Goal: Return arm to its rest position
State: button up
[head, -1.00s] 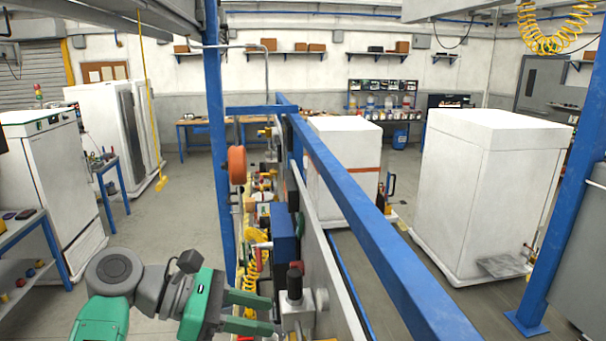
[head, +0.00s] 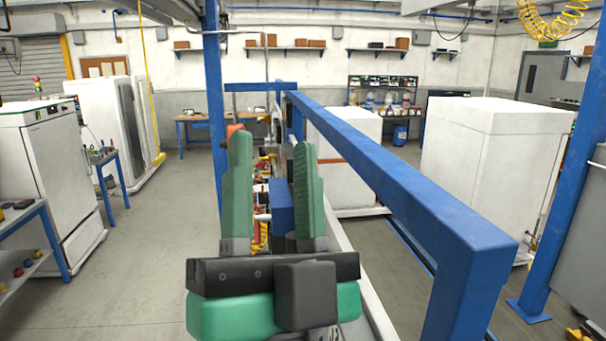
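My gripper (head: 272,180) shows large in the lower middle of the head view. Its two green fingers stand upright and well apart, with nothing held between them. Its black body and green wrist fill the bottom centre. Behind and between the fingers a blue box (head: 281,206) on the station panel shows in part. The rest of my arm is out of view below.
A blue frame beam (head: 400,195) runs close on the right of my gripper and ends at a near post. A blue post (head: 213,120) stands on the left. White cabinets (head: 495,180) stand beyond the beam. The floor at left (head: 150,250) is clear.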

jog(key=s+d+f+n+g+h, duration=0.2)
jog(key=s+f+n+g, duration=0.2)
jog(key=s+f+n, duration=0.15)
notch_tip(320, 180, up, 15)
jog(key=p, duration=1.5)
jog(key=shift+a+p, duration=0.15)
jog(key=shift+p, duration=0.25)
jog(key=shift+f+m, duration=0.15)
jog(key=shift+m, duration=0.1)
